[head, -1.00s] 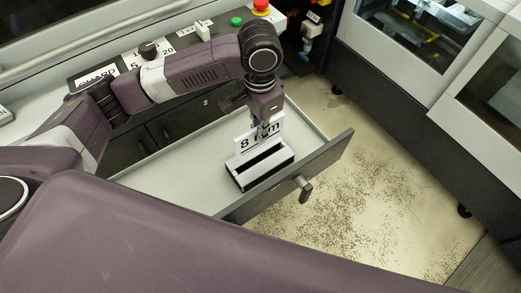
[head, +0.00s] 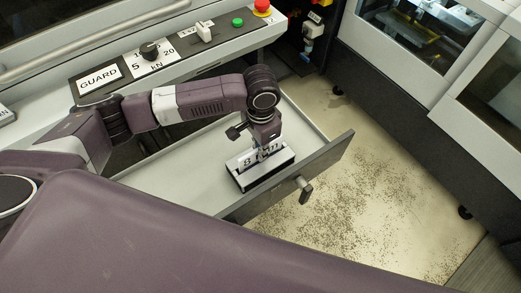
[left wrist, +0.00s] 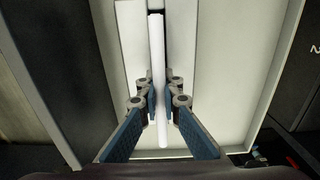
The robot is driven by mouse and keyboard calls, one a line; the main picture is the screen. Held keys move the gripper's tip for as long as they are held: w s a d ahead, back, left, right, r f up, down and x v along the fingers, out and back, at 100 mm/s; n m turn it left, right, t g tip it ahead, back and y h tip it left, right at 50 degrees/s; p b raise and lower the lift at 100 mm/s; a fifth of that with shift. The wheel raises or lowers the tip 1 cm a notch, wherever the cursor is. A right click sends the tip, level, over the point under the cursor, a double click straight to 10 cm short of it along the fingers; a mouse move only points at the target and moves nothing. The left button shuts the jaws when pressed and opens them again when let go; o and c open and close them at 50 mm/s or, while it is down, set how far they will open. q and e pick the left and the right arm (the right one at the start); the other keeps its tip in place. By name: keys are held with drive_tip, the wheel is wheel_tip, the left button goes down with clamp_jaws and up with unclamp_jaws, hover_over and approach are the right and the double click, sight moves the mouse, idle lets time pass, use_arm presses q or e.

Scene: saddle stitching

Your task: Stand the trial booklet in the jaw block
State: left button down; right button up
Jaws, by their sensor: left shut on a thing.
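The trial booklet, a white upright sheet with dark lettering (head: 246,160), is in the head view, low over the jaw block. My left gripper (head: 264,153) is shut on the booklet from above and partly covers its lettering. The jaw block (head: 266,178), dark with white faces and a slot, stands in the open drawer. In the left wrist view the booklet (left wrist: 158,60) shows edge-on between the blue fingers of the left gripper (left wrist: 160,112), in line with the slot of the white block (left wrist: 131,40). How deep its lower edge sits is hidden. My right gripper is out of view.
The open drawer (head: 200,185) has a pale floor and a dark front panel with a handle (head: 304,189). Its floor left of the block is clear. Behind is a control panel with a GUARD label (head: 98,78), black knob (head: 150,49), green button (head: 237,22) and red button (head: 262,8).

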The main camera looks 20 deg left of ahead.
use_arm(q)
drive_tip(key=shift+f, duration=0.15)
drive_tip(key=c, duration=2.1)
unclamp_jaws()
wheel_tip(320, 180, up, 12)
drive_tip(key=shift+r+b, duration=0.2)
drive_tip(key=shift+b, duration=0.2)
drive_tip(key=shift+f, duration=0.1)
